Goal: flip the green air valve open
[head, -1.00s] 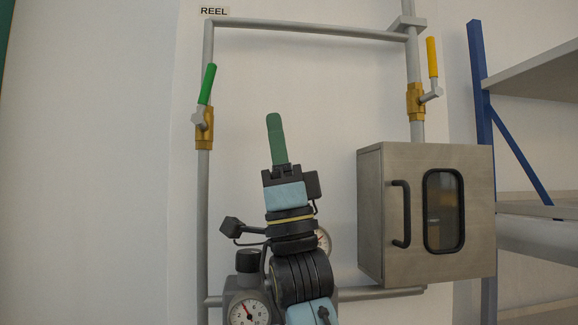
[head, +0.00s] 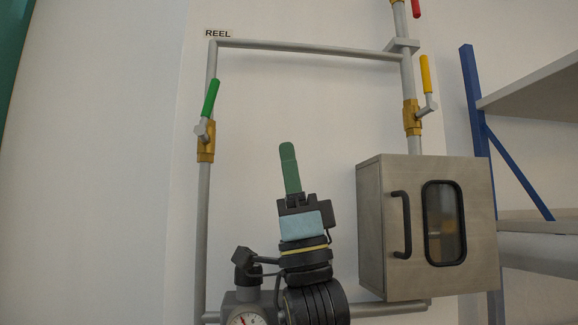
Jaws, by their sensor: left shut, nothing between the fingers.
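The green air valve handle (head: 211,98) is at the upper left, on a brass valve body (head: 205,142) in the left vertical pipe. The handle points up and tilts slightly right, close to in line with the pipe. My left gripper (head: 288,150) is below and to the right of the handle, apart from it, in front of the bare wall. Its green fingers are shut, pointing up, with nothing between them. My right gripper is not in view.
A yellow-handled valve (head: 426,74) is on the right pipe, with a red handle (head: 416,8) above it. A grey metal cabinet (head: 370,230) stands below the yellow valve. A pressure gauge (head: 246,320) is at the bottom. Blue-framed shelving (head: 476,110) is at the right. The wall between the pipes is clear.

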